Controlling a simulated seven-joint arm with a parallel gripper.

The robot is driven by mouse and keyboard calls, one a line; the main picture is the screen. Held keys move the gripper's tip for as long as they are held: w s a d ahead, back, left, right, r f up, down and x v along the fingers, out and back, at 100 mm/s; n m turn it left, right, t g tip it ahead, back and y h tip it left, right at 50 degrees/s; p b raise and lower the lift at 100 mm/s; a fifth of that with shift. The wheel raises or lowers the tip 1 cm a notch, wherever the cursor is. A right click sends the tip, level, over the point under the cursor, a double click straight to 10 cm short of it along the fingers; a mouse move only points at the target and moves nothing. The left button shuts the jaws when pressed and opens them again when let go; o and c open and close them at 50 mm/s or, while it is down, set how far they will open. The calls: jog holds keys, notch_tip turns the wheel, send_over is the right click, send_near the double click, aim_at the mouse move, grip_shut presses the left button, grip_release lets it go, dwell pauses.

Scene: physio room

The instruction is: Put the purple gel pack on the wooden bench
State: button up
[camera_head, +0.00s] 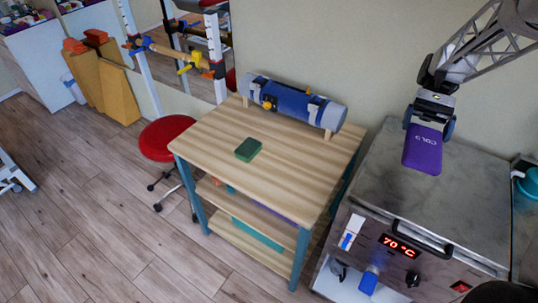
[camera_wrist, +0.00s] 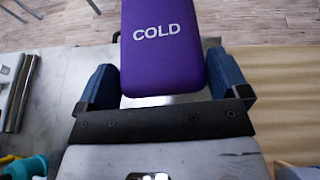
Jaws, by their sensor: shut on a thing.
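The purple gel pack (camera_head: 422,149), marked "COLD", hangs in my gripper (camera_head: 430,124) above the steel unit at the right of the head view. In the wrist view the gel pack (camera_wrist: 163,45) sits between the two blue fingers of my gripper (camera_wrist: 163,85), which is shut on it. The wooden bench (camera_head: 214,136) stands in the middle of the head view, left of my gripper. Its light striped top carries a small dark green block and a blue roll. A strip of light wood (camera_wrist: 283,85) shows at the right of the wrist view.
The steel unit (camera_head: 385,182) has a black handle and a red "70 °C" display. The green block (camera_head: 248,149) lies mid-bench, and the blue roll (camera_head: 290,102) lies along the back edge. A red stool (camera_head: 165,138) stands left of the bench. The front of the bench top is clear.

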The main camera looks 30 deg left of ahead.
aim_at(418, 129)
jog(key=shift+a+r+n+h, duration=0.15)
jog(key=shift+a+n+h, duration=0.5)
jog(key=shift+h, duration=0.35)
jog(key=shift+a+r+n+t+h, duration=0.1)
jog(key=shift+n+t+h, duration=0.2)
jog(key=shift+n, duration=0.15)
jog(key=shift+a+n+h, duration=0.2)
jog(key=shift+n+h, duration=0.1)
jog(key=shift+h, duration=0.1)
jog(key=shift+s+a+r+n+t+h, duration=0.1)
jog(key=shift+a+r+n+t+h, duration=0.05)
jog(key=shift+a+n+t+h, duration=0.6)
